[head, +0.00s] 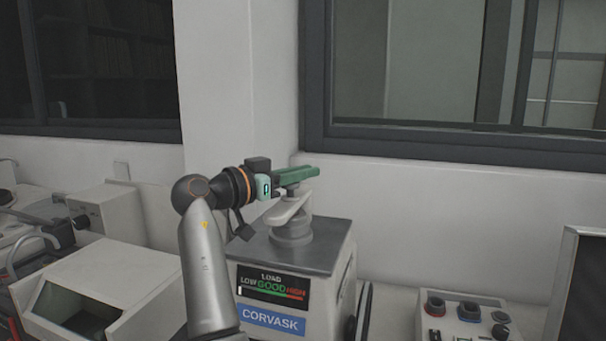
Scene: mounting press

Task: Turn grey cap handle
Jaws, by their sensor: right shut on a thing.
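The mounting press (340,262) stands in the middle, with a dark grey top plate and a CORVASK label. The round grey cap (292,232) sits on top of it. The pale grey cap handle (288,211) extends from the cap. My right gripper (306,174), with green fingers, reaches in from the left and is shut on the handle's upper part. The fingers hide part of the handle, so the exact grip is hard to see. My left gripper is not in view.
The press's load display (272,287) shows LOW, GOOD and HIGH, with a small white mark at the low end. A control box (466,312) with knobs stands to the right, a pale open-fronted bin (130,272) to the left. The wall rises close behind.

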